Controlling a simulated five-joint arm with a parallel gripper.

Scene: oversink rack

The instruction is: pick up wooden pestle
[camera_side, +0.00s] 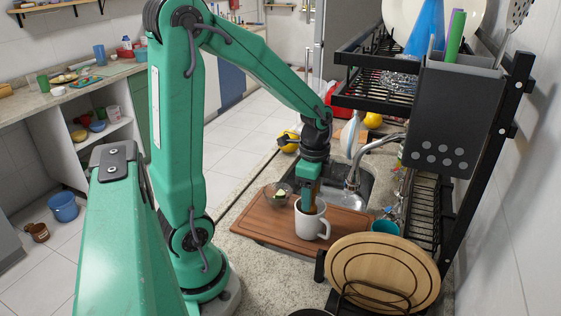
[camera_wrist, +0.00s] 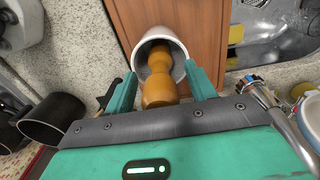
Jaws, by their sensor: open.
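The wooden pestle (camera_wrist: 158,88) stands in a white mug (camera_wrist: 178,39), its rounded upper end sticking out above the rim. In the wrist view it lies between the two green fingers of my gripper (camera_wrist: 160,82), with gaps on both sides. My gripper is open and holds nothing. In the side view my gripper (camera_side: 309,178) points down over the mug (camera_side: 312,226), and the brown pestle (camera_side: 316,196) shows just above the mug. The lower part of the pestle is inside the mug.
The mug stands on a wooden board (camera_side: 265,221) beside the sink (camera_side: 352,185). A glass bowl (camera_side: 275,198) is left of the mug, a teal cup (camera_side: 386,228) to its right. The black rack (camera_side: 485,155) and round wooden boards (camera_side: 385,270) stand close on the right.

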